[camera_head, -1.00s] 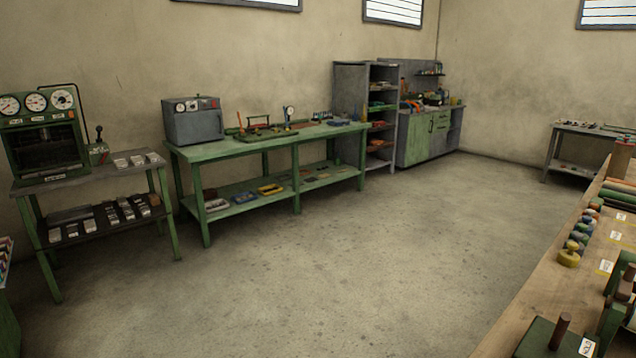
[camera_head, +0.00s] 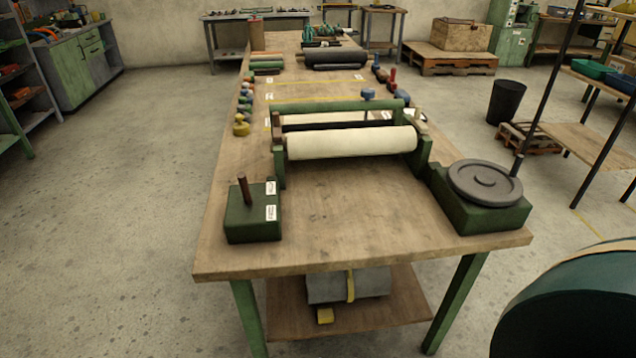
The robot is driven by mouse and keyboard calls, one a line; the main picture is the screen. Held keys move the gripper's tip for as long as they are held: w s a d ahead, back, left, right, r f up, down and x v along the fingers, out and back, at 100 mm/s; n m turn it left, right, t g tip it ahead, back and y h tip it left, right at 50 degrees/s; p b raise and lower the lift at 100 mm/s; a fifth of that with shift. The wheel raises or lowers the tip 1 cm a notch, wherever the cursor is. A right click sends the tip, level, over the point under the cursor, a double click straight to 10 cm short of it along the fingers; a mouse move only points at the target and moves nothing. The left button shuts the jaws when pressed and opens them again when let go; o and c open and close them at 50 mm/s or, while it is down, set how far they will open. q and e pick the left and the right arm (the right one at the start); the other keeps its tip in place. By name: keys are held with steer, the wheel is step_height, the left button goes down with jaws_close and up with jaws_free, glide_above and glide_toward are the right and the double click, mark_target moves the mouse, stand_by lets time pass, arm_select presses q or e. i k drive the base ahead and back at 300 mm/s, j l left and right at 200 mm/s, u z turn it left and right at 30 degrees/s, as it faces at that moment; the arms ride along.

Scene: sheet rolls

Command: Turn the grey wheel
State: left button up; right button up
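The grey wheel (camera_head: 484,183) is a flat round disc lying on top of a green box (camera_head: 480,214) at the right front of the wooden workbench (camera_head: 340,220). Neither of my grippers is in view, and nothing touches the wheel.
A green block with an upright brown handle (camera_head: 243,192) stands at the bench's left front. Coloured knobs line its left edge. A large dark green rounded shape (camera_head: 570,305) fills the lower right corner. A shelf rack stands at right; floor at left is clear.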

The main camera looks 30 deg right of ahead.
mark_target(482, 182)
steer(key=z, duration=0.45)
steer(key=l+z, duration=0.35)
steer(key=l, duration=0.7)
steer(key=l+z, duration=0.4)
steer(key=l, duration=0.65)
